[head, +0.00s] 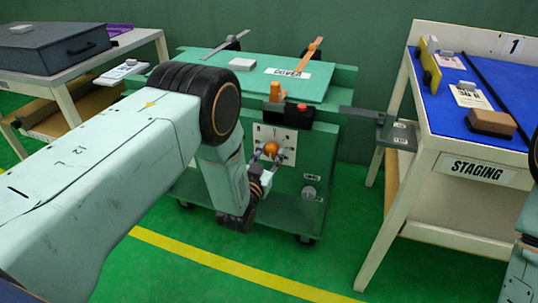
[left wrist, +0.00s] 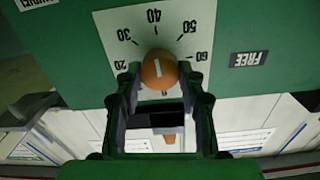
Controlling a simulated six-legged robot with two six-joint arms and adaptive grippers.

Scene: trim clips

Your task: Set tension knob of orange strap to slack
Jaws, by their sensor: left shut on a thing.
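The orange knob (head: 271,149) sits on a white dial plate (head: 289,157) on the front of the green cart. In the left wrist view the knob (left wrist: 160,72) has a white line running nearly up and down the picture, roughly in line with the 40 on the plate (left wrist: 200,12). My left gripper (head: 266,157) is shut on the knob, its fingers (left wrist: 163,88) on either side. The orange strap (head: 308,54) lies on the cart's top panel. My right gripper is out of view.
A red button (head: 302,110) and an orange block (head: 276,91) stand above the dial. A grey strap (head: 226,47) lies at the back left of the cart. The staging table (head: 478,199) is at the right, with green floor between.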

